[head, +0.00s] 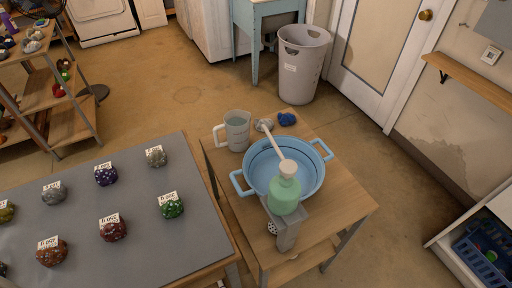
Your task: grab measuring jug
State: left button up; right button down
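The measuring jug (237,132) is a clear, greyish jug with a pale handle on its left side. It stands upright on the small wooden table (345,205), at its back left, just behind the blue basin (316,181). Its front and handle are in plain sight. Neither of my grippers can be made out in the head view, and nothing is seen holding the jug.
A green bottle (285,195) with a pale top stands at the basin's front, near a grey block-like object (288,232). A blue stone (287,119) lies right of the jug. A grey table (140,240) with labelled stones is at left. A bin (302,65) stands behind.

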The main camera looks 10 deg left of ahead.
aim_at(236, 124)
jog(key=l+u, duration=0.25)
jog(key=l, duration=0.15)
jog(key=k+l+u, duration=0.15)
jog(key=l+u, duration=0.15)
jog(key=k+l+u, duration=0.1)
jog(key=l+u, duration=0.15)
jog(key=l, duration=0.15)
